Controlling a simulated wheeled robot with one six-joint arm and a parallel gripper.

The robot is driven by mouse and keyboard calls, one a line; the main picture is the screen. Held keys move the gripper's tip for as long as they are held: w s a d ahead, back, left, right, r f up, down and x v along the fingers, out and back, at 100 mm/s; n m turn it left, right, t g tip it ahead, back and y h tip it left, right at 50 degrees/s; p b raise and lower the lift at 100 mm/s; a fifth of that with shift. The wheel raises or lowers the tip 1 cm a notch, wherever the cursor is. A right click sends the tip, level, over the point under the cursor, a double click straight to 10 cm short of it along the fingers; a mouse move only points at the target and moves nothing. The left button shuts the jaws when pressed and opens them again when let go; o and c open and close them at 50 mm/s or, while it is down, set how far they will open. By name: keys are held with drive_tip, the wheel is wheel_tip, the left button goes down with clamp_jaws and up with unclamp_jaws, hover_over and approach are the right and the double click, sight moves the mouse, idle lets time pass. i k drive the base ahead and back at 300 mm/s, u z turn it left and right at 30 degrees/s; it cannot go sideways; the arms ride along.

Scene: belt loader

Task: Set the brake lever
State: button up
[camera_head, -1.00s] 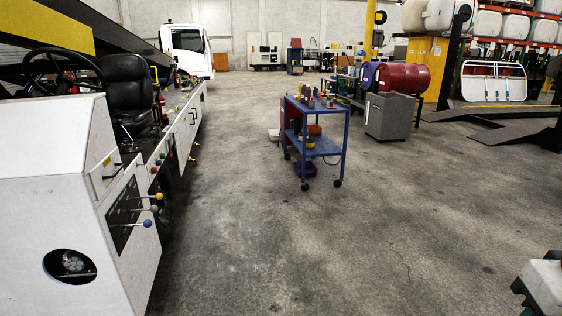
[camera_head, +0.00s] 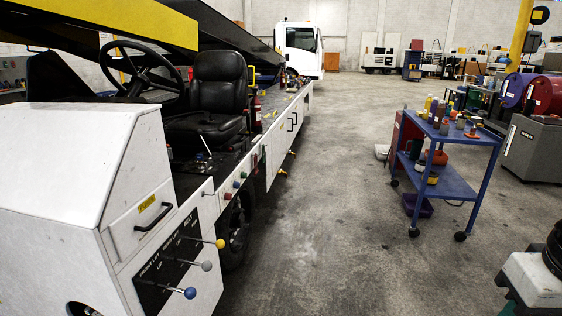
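The belt loader (camera_head: 80,165) stands at the left, white, with a black seat (camera_head: 218,95) and a steering wheel (camera_head: 143,70). A thin upright lever (camera_head: 204,142) stands on the black deck in front of the seat. I cannot tell for sure whether it is the brake lever. Three levers with yellow (camera_head: 220,243), grey (camera_head: 207,266) and blue (camera_head: 190,293) knobs stick out of a black side panel marked with lift and belt labels. A white and black part of my own body shows at the lower right. My gripper is not in view.
A blue tool cart (camera_head: 447,182) with bottles and tools stands at the right. A grey cabinet (camera_head: 533,150) and a red drum (camera_head: 548,95) are behind it. The concrete floor (camera_head: 330,230) between loader and cart is clear. A white truck (camera_head: 299,48) is far back.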

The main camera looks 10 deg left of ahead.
sight(237, 146)
drive_tip(key=u, duration=0.4)
drive_tip(key=i, duration=1.4)
drive_tip(key=u, duration=0.3)
drive_tip(key=k, duration=0.65)
drive_tip(key=z, duration=0.35)
drive_tip(key=i, duration=1.4)
drive_tip(key=u, duration=0.65)
